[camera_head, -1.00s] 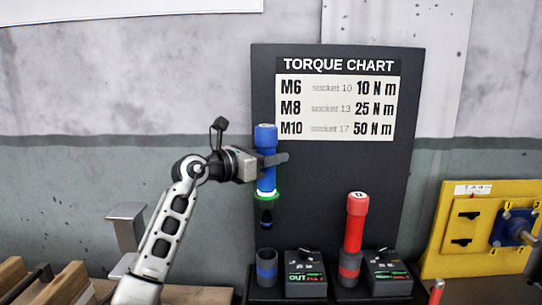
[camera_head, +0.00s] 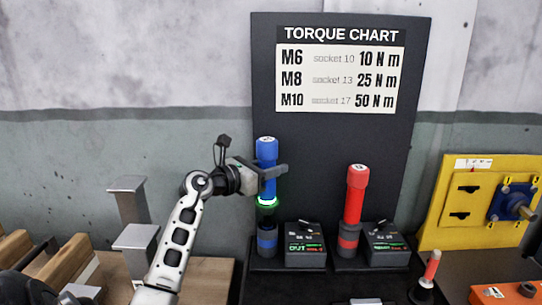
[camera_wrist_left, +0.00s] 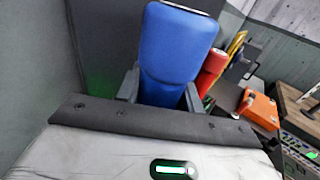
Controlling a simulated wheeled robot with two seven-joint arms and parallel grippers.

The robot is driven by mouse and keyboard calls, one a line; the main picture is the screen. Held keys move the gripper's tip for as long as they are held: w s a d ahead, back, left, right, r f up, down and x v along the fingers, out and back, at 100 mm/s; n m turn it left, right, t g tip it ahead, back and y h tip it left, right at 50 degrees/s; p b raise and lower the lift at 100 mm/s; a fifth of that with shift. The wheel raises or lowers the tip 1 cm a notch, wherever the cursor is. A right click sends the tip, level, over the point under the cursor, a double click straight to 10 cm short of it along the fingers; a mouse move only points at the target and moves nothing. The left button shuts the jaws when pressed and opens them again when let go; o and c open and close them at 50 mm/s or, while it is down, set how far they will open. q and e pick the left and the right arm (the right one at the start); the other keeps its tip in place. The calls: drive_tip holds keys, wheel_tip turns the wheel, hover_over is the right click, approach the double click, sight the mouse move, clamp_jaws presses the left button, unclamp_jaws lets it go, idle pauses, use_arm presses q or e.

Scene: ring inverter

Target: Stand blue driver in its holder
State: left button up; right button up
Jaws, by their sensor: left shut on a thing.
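The blue driver (camera_head: 267,152) stands upright with a lit green ring near its lower end. My left gripper (camera_head: 272,172) is shut on its body, and the driver also shows between the fingers in the left wrist view (camera_wrist_left: 178,45). Directly below it is the dark holder cup with a blue band (camera_head: 267,240). The driver's dark tip is at the cup's mouth; I cannot tell how deep it sits inside. The red driver (camera_head: 355,195) stands in its own red-banded holder (camera_head: 347,243) to the right. My right gripper is not in view.
A control box (camera_head: 305,245) stands right of the blue holder, another (camera_head: 384,244) beside the red one. The torque chart board (camera_head: 340,150) rises behind. A yellow panel (camera_head: 475,215) is at right, wooden blocks (camera_head: 65,265) at lower left. An orange box (camera_head: 505,293) is at lower right.

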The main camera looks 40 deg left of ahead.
sight(271, 191)
use_arm(q)
wheel_tip(271, 191, down, 3)
drive_tip(key=shift+f+b, duration=0.1)
drive_tip(key=shift+b, duration=0.85)
wheel_tip(271, 191, down, 2)
drive_tip(key=shift+f+b, duration=0.1)
drive_tip(key=shift+b, duration=0.85)
drive_tip(key=shift+f+b, duration=0.4)
drive_tip(key=shift+f, duration=0.1)
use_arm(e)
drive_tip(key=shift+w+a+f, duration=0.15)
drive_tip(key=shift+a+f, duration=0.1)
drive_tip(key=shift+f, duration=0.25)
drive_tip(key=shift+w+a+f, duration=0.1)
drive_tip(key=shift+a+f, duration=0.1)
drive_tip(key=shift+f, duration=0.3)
use_arm(q)
drive_tip(key=shift+f, duration=0.15)
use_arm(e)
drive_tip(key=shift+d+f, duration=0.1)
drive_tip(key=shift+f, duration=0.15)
